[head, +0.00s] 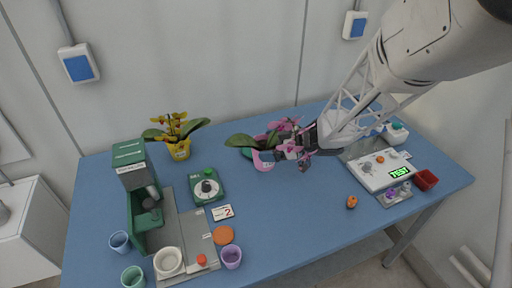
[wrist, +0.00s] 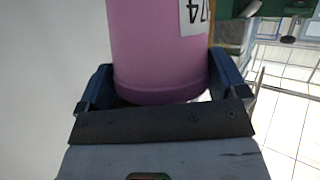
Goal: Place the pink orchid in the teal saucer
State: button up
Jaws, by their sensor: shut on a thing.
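The pink orchid stands in a pink pot (head: 263,162) near the middle of the table in the head view, with dark green leaves and pink flowers (head: 285,125). My gripper (head: 281,153) reaches it from the right and is shut on the pot. In the wrist view, the pink pot (wrist: 158,55) with a white label sits between the blue fingers of my gripper (wrist: 160,88). A teal edge (head: 246,153), which looks like the saucer, shows just left of and behind the pot. The pot hides most of it, and I cannot tell whether the pot is above or in it.
A yellow-potted orchid (head: 180,151) stands at the back left. A green machine (head: 130,180), a green dial box (head: 206,188) and several cups are at the left. A scale (head: 383,171), an orange ball (head: 351,202) and a red box (head: 427,180) are at the right. The front middle is clear.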

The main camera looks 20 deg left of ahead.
jog(key=shift+w, duration=0.1)
jog(key=w+a+f, duration=0.1)
jog(key=w+a, duration=0.8)
jog(key=w, duration=0.4)
jog(key=shift+a+f, duration=0.15)
jog(key=shift+f, duration=0.1)
jog(key=shift+f, duration=1.75)
jog(key=shift+s+f, duration=0.1)
jog(key=shift+f, duration=0.35)
jog(key=o, duration=0.8)
jog(key=shift+o, duration=0.2)
jog(key=shift+r, duration=0.1)
